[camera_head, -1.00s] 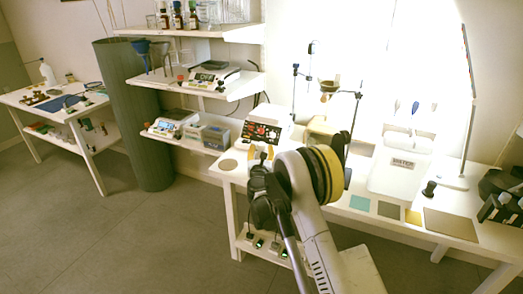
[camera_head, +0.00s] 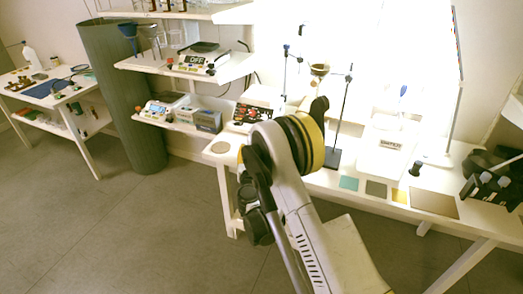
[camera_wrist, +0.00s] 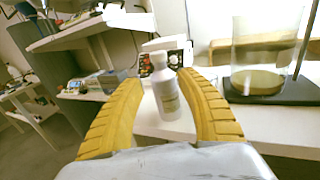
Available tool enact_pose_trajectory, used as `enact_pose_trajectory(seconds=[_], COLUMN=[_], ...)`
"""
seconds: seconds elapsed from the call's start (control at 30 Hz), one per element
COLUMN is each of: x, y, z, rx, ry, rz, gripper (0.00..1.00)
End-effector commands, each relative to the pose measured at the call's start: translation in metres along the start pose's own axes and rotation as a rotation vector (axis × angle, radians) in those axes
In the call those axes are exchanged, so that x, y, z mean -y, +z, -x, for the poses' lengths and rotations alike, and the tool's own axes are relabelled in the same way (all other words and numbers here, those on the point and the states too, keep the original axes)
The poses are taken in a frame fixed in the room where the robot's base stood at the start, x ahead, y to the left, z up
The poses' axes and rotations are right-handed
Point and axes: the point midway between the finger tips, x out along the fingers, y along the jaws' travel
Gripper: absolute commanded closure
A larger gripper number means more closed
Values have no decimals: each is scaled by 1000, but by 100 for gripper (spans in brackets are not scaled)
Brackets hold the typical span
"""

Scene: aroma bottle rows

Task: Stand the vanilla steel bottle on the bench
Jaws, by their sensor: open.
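A pale silvery bottle (camera_wrist: 167,98) with a narrow neck and a small yellowish label shows in the wrist view. The label is too small to read, so I cannot tell if it is the vanilla one. It looks close to upright, leaning slightly in the picture, over the white bench (camera_wrist: 205,122). My gripper (camera_wrist: 165,77) is open, with its yellow ribbed fingers on either side of the bottle. I cannot tell whether a finger touches it or whether its base rests on the bench. In the head view my arm hides the gripper and the bottle.
The bench holds a round brown disc (camera_head: 220,147), teal (camera_head: 348,183), dark grey (camera_head: 376,189) and yellow (camera_head: 399,196) squares, and a brown mat (camera_head: 434,205). A black-based stand (camera_head: 333,158) and a glass vessel (camera_wrist: 268,45) are near. Shelves (camera_head: 185,75) rise at left.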

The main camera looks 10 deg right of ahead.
Motion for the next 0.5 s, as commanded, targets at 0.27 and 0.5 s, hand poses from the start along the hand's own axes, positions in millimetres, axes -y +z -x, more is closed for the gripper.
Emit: enact_pose_trajectory(seconds=[0.27, 0.5], x=[44, 99], y=[86, 159], z=[10, 74], rx=[-98, -204], ry=[-134, -360], rz=[-489, -1141], gripper=[56, 56])
